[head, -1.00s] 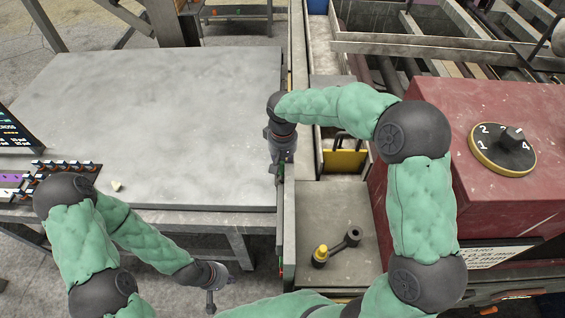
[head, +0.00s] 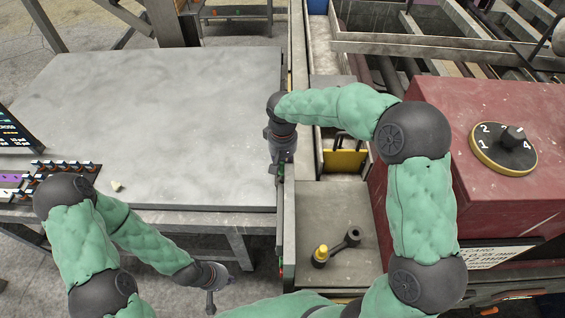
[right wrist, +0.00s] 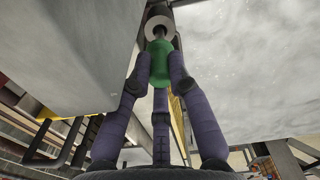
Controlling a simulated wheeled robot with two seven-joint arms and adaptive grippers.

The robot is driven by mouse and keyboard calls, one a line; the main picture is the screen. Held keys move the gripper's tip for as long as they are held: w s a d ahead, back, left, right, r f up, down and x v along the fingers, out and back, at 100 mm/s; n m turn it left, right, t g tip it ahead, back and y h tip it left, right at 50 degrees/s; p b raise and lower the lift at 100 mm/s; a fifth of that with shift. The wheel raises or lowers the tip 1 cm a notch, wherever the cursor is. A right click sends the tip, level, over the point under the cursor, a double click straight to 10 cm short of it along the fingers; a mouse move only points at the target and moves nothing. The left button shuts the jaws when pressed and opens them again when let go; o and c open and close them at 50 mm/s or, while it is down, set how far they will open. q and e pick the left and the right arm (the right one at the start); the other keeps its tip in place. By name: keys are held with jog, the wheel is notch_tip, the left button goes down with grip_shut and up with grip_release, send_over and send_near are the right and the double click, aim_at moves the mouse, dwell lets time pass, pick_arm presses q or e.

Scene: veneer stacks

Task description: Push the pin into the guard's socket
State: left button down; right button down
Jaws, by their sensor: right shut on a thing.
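In the right wrist view the fingers of my right gripper (right wrist: 158,80) are closed around a green piece (right wrist: 160,64), which I take to be the pin. Its dark far end lies in line with a pale grey ring (right wrist: 160,24), apparently the socket. I cannot tell how deep the end sits in it. In the head view my right gripper (head: 281,172) points down at the table's right edge, and the pin and socket are hidden there. A yellow panel (head: 345,160), perhaps the guard, stands to its right. My left gripper (head: 211,300) hangs low in front of the table, and its fingers are unclear.
The grey table (head: 170,120) is mostly bare, with a small pale chip (head: 117,186) near its front. A rack of small parts (head: 60,168) stands at left. A red machine housing (head: 520,190) with a numbered dial (head: 490,155) and a yellow-tipped lever (head: 321,254) are at right.

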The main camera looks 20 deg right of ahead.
jog(key=shift+f+b, duration=0.65)
jog(key=shift+f, duration=0.3)
jog(key=c, duration=1.1)
grip_release()
jog(key=shift+r, duration=0.1)
notch_tip(320, 180, up, 12)
jog(key=shift+f, duration=0.1)
